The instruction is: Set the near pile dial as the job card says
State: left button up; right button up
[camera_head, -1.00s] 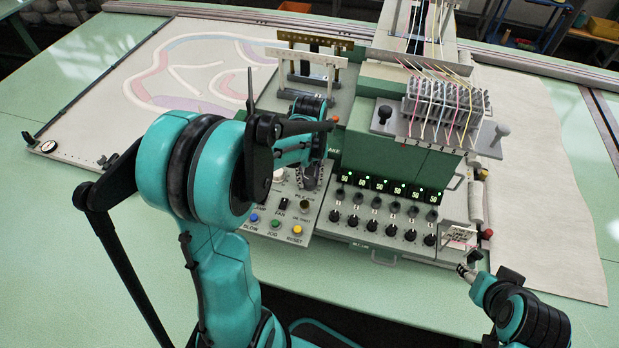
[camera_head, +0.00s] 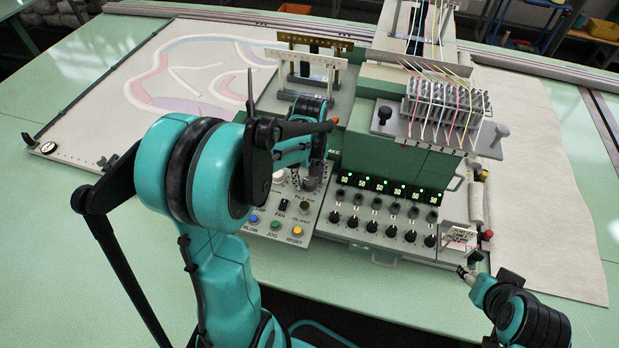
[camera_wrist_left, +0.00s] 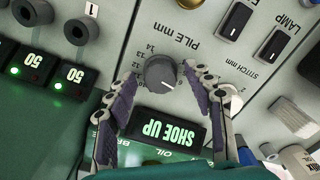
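The pile dial (camera_wrist_left: 160,72) is a dark round knob with a pale pointer line, on the grey panel under the print "PILE mm". The print looks upside down in the left wrist view. My left gripper (camera_wrist_left: 164,75) is open, with one purple-padded finger on each side of the dial and gaps visible beside it. In the head view my left gripper (camera_head: 311,180) is over the grey control panel (camera_head: 270,218), partly hidden by my arm.
A lit "SHOE UP" display (camera_wrist_left: 163,132) lies between my left fingers. Two rocker switches (camera_wrist_left: 235,20) are near the dial. Several black knobs (camera_head: 372,226) and green displays (camera_head: 362,182) line the machine front. The green table is clear at front left (camera_head: 60,240).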

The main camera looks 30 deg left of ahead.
aim_at(310, 181)
pick_arm(q)
notch_tip(310, 181, up, 12)
dwell(0.6)
dwell(0.5)
